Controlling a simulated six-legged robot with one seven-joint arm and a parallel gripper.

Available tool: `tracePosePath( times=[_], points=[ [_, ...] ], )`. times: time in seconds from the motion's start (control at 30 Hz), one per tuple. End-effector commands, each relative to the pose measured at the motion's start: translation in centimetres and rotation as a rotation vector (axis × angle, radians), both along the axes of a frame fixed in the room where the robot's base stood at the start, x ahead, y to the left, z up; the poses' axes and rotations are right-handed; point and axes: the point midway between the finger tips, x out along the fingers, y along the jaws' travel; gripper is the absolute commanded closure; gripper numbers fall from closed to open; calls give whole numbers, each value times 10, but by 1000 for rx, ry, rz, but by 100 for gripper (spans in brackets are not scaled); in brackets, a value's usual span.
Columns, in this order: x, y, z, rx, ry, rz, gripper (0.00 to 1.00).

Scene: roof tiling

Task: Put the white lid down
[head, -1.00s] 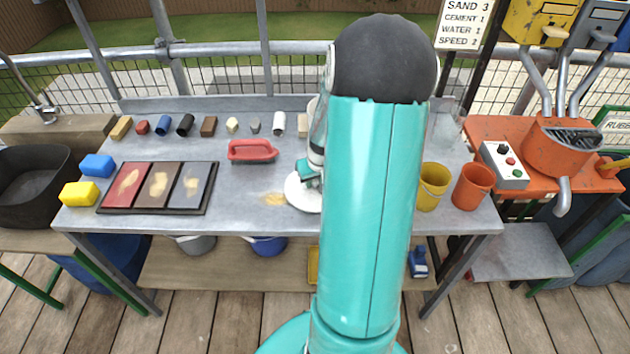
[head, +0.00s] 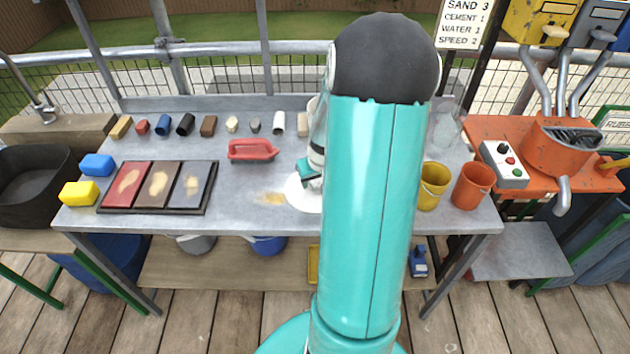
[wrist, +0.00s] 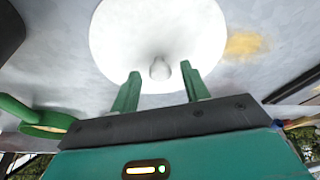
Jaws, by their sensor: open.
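The white lid (wrist: 158,30) is a round disc with a small knob (wrist: 160,69) in its middle. In the wrist view it lies flat at the grey table's surface, in front of my fingers. My gripper (wrist: 160,88) is open, with one green finger on each side of the knob and a gap showing on both sides. In the head view the lid's left part (head: 299,193) shows on the table (head: 240,215); my arm hides the rest of it and most of my gripper.
A tan smear (head: 270,198) is left of the lid. A red float (head: 252,150) lies behind it. A yellow bucket (head: 432,187) and an orange bucket (head: 473,187) stand to the right. A tray of colour panels (head: 158,187) is at the left.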

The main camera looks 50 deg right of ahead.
Motion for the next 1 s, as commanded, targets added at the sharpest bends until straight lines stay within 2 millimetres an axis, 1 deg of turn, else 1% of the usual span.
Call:
tracePosePath(
  times=[0.3, 0.5, 0.67, 0.87, 0.97, 1.0],
  points=[
    [-15, 7, 58, -5, -3, -1, 54],
    [-25, 12, 91, -3, -3, -1, 54],
    [-29, 15, 104, -2, -1, 1, 54],
    [-29, 16, 107, -1, -1, 2, 54],
    [-23, 29, 115, -10, -2, 22, 54],
    [-19, 39, 122, -17, -4, 37, 54]
  ],
)
